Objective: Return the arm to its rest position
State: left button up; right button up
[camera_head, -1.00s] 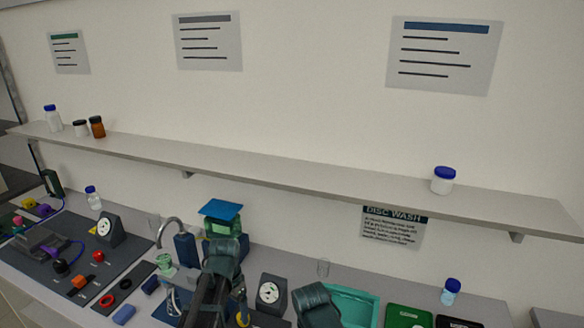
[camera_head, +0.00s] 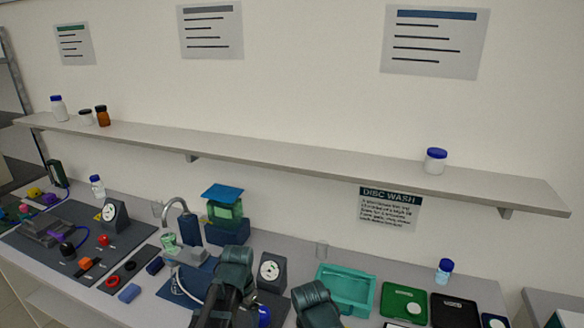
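My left arm (camera_head: 234,272) shows as dark teal and black links at the bottom centre, over the front of the bench. My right arm (camera_head: 317,303) shows as a dark teal rounded link at the bottom edge, to the right of it. The fingertips of both grippers cannot be made out; they are hidden behind the links or below the frame. No held object shows at either arm.
A grey dial gauge (camera_head: 271,270) stands between and behind my arms. A teal tray (camera_head: 346,287), a green pad (camera_head: 404,301) and a black pad (camera_head: 453,311) lie to the right. A tap (camera_head: 178,212) and a blue-lidded green apparatus (camera_head: 224,212) stand behind left. A shelf (camera_head: 300,173) crosses above.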

notch_tip(320, 180, down, 10)
jog(key=b, duration=0.9)
jog(key=shift+f+b, duration=0.25)
jog(key=shift+b, duration=0.1)
pick_arm(q)
jog(key=s+d+f+n+y, duration=0.1)
jog(key=s+d+f+n, duration=0.1)
jog(key=s+d+f, duration=0.5)
jog(key=s+f, duration=0.3)
jog(key=s, duration=0.1)
jog(key=shift+s+d+f, duration=0.15)
jog(key=shift+s, duration=0.05)
